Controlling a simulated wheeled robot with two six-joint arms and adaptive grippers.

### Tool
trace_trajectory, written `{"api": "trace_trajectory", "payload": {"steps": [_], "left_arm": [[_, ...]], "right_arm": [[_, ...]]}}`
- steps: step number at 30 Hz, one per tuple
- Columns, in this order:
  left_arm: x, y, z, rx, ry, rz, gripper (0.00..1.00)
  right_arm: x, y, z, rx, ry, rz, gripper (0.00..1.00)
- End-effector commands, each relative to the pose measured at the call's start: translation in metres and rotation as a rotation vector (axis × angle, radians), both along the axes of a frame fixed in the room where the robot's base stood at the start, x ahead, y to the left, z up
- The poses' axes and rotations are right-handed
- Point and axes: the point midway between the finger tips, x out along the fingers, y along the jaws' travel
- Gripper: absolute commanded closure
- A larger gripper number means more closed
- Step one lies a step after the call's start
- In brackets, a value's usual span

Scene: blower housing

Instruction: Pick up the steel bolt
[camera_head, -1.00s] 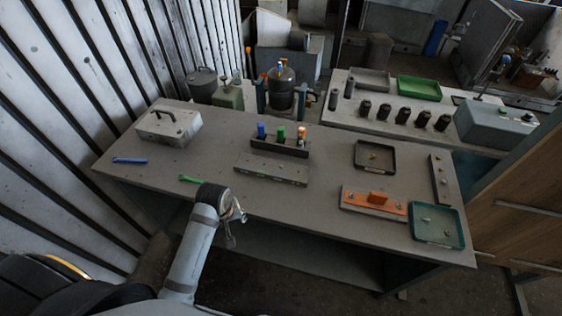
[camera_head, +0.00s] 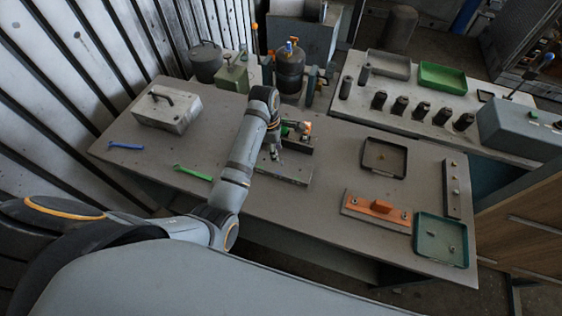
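Small bolt-like pieces (camera_head: 435,233) lie in the teal tray (camera_head: 420,262) at the right front of the bench. They are too small for me to tell which is the steel bolt. My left arm reaches in from the left over the bench. My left gripper (camera_head: 276,152) is at the front of the dark rack and above the grey block (camera_head: 292,174), well left of the teal tray. It partly hides both rack and block. Its fingers are too small and dark to show whether they are open or shut. My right gripper is not in view.
A black tray (camera_head: 366,165) holds a small brassy piece. An orange part (camera_head: 378,206) sits on a plate left of the teal tray. Green (camera_head: 192,173) and blue (camera_head: 126,146) tools and a grey case (camera_head: 166,112) lie at left. The bench between block and black tray is clear.

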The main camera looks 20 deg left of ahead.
Motion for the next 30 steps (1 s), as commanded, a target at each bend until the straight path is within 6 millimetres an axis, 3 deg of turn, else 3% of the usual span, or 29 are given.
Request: {"api": "trace_trajectory", "payload": {"steps": [2,4,8,11,14,18,23,30], "left_arm": [[0.0,-0.001,-0.008,0.0,0.0,-0.001,0.6],[0.001,-0.002,-0.013,0.0,-0.001,-0.001,0.6],[0.001,-0.002,-0.016,-0.001,-0.002,-0.002,0.6],[0.0,-0.006,-0.026,0.0,0.003,-0.002,0.6],[0.001,-0.01,-0.045,-0.001,0.002,-0.002,0.6],[0.002,-0.011,-0.063,-0.001,-0.001,-0.002,0.6],[0.002,-0.011,-0.066,0.0,-0.004,-0.001,0.6],[0.002,-0.011,-0.067,0.0,-0.003,-0.002,0.6]], "right_arm": [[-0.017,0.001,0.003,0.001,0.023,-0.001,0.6],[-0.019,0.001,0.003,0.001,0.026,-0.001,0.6],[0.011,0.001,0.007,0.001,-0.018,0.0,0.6],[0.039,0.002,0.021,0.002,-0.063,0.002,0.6],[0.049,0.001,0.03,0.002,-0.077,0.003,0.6],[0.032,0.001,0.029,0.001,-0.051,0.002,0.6],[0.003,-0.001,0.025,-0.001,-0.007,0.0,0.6],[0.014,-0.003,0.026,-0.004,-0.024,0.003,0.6]]}}
